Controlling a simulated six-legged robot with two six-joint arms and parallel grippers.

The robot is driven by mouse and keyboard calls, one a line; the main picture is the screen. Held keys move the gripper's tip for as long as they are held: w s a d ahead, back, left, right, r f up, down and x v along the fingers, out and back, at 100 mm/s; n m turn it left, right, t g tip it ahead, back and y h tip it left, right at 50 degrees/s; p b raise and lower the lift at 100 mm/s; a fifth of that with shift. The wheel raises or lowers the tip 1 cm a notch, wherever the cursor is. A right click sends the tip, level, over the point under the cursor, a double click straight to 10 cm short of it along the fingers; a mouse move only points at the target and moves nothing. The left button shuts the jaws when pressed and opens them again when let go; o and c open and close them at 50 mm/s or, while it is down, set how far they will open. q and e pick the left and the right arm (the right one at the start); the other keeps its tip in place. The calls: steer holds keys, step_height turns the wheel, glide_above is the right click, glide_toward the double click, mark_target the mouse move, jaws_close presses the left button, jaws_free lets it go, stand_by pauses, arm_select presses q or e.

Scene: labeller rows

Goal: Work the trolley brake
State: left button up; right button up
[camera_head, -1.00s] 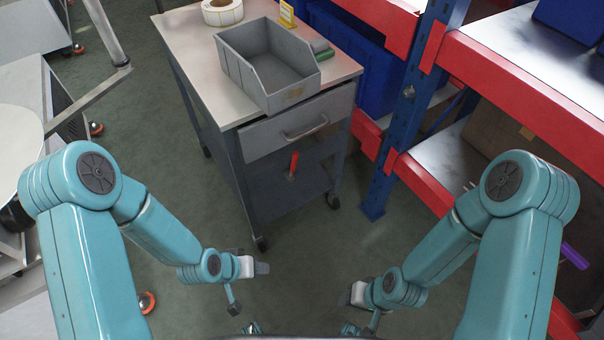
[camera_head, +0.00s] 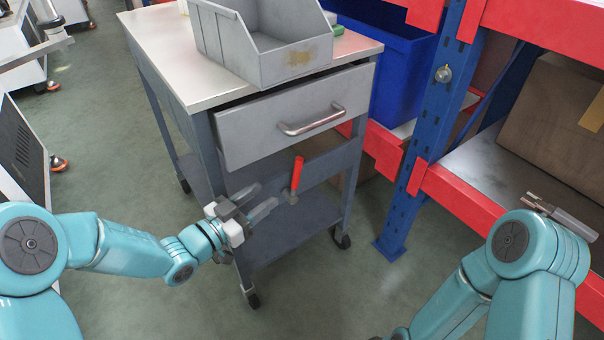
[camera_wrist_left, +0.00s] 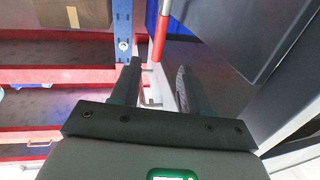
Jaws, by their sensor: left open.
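The trolley (camera_head: 222,155) stands ahead of me, grey with a drawer and a lower shelf. Its brake lever (camera_head: 297,176) has a red handle and stands near upright below the drawer. My left gripper (camera_head: 262,201) is open and empty, just left of the lever in the head view. In the left wrist view the red lever (camera_wrist_left: 160,36) shows beyond the fingers, between their tips in the picture; they look apart from it. My right arm is at the lower right, and its gripper is not seen clearly.
A grey bin (camera_head: 262,45) sits on the trolley top. The drawer (camera_head: 295,115) with its metal handle is above the lever. A blue and red rack (camera_head: 432,110) stands close on the right, with a cardboard box (camera_head: 560,125). The floor in front is clear.

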mark_target(294, 174)
arm_select(q)
steer(key=b+x, duration=0.2)
steer(key=x, duration=1)
steer(key=shift+d+f+b, duration=0.1)
steer(key=shift+d+b, duration=0.2)
steer(key=shift+b, duration=0.05)
steer(key=shift+w+d, duration=0.3)
steer(key=shift+w, duration=0.2)
jaws_close()
